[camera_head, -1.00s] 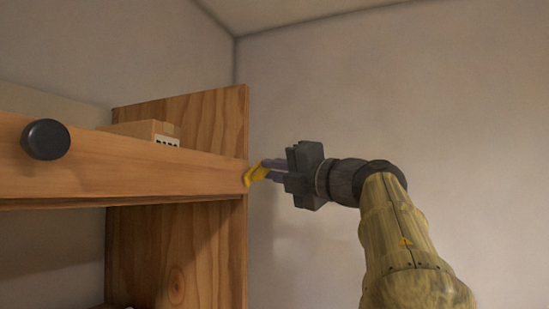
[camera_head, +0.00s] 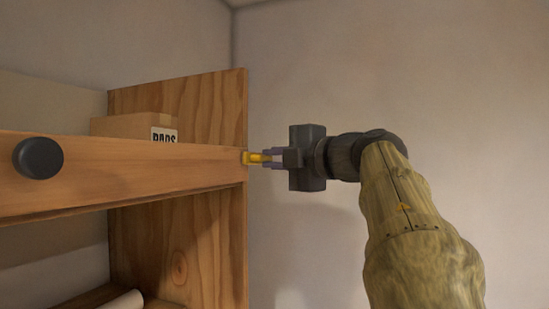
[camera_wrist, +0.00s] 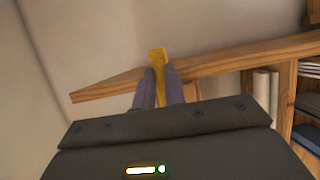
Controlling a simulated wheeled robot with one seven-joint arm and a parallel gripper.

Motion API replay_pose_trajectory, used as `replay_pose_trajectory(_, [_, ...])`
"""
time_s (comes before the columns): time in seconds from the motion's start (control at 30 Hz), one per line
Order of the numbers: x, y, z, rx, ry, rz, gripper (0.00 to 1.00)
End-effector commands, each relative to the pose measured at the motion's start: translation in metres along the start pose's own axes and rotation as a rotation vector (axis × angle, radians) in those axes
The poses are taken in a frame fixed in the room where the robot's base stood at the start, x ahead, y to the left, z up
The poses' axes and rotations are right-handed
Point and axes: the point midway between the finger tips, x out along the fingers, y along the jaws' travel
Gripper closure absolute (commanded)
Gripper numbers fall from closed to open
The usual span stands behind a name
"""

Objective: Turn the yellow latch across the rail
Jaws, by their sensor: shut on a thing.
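The yellow latch (camera_head: 254,158) is at the right end of the wooden rail (camera_head: 120,168), by the edge of the upright side panel. My gripper (camera_head: 272,158) comes from the right, with its purple-grey fingers shut on the latch's outer part. In the head view the latch sticks out roughly level from the rail's end. In the wrist view the latch (camera_wrist: 157,56) shows between and beyond the fingertips (camera_wrist: 158,78), with the rail (camera_wrist: 230,60) running behind it. The fingers hide part of the latch.
A black round knob (camera_head: 38,158) sticks out of the rail's face at the left. A cardboard box (camera_head: 125,127) stands behind the rail, against the wooden side panel (camera_head: 215,110). A pale roll (camera_head: 122,301) lies lower down. Right of the panel is open space before the wall.

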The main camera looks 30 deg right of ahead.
Motion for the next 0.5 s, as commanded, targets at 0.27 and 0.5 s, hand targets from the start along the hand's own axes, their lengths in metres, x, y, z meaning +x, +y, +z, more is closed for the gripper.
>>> replay_pose_trajectory(0.27, [0.0001,-0.0004,0.0004,0.001,-0.001,0.000,0.71])
replay_pose_trajectory(0.5, [0.0002,-0.0004,0.0003,0.000,0.000,-0.001,0.66])
